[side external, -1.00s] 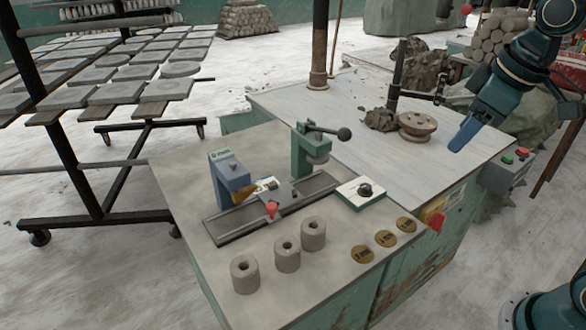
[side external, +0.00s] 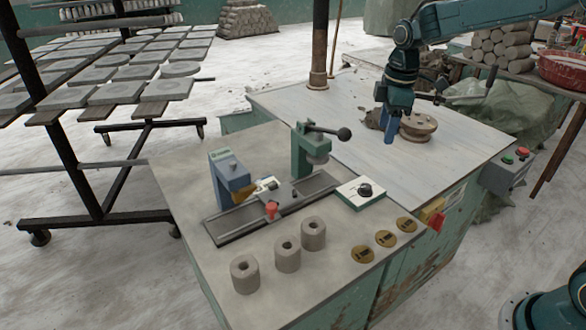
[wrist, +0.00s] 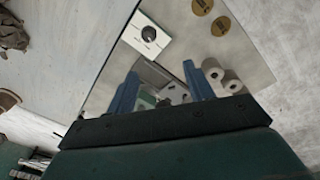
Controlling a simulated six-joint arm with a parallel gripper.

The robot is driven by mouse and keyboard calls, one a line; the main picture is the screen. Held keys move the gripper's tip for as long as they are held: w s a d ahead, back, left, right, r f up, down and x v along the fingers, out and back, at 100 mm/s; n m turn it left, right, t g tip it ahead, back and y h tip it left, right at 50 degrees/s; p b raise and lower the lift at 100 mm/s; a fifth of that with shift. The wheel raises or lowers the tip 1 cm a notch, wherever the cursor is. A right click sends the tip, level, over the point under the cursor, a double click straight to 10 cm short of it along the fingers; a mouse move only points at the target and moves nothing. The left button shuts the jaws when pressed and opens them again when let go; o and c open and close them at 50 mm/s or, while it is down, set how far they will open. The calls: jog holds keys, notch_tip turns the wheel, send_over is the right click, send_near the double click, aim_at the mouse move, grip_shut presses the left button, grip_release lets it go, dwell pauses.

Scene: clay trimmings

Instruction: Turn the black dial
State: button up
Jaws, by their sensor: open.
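The black dial (side external: 365,190) sits on a small white-topped box (side external: 351,199) on the bench, right of the green press. In the wrist view the dial (wrist: 149,33) shows at the upper left on its white plate, with dark marks beside it. My gripper (side external: 389,140) hangs over the pale board behind the dial box, pointing down, well apart from the dial. In the wrist view its two blue fingers (wrist: 157,82) are spread with nothing held between them.
A green press (side external: 309,155) with a black-knobbed lever and a blue device (side external: 229,178) stand along a rail. Several clay cylinders (side external: 287,254) and brass discs (side external: 385,238) lie in front. A round wheel (side external: 418,126) and clay lump sit near my gripper.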

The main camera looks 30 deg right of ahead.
aim_at(366, 186)
jog(key=w+d+f+n+g, duration=0.1)
jog(key=w+d+f+n, duration=0.1)
jog(key=w+f, duration=0.2)
notch_tip(366, 186, down, 3)
jog(key=shift+w+f, duration=0.1)
jog(key=shift+w, duration=0.3)
jog(key=shift+d+f, duration=0.1)
jog(key=shift+f, duration=0.05)
notch_tip(366, 186, down, 14)
jog(key=shift+r, duration=0.25)
dwell(0.4)
jog(key=c, duration=1)
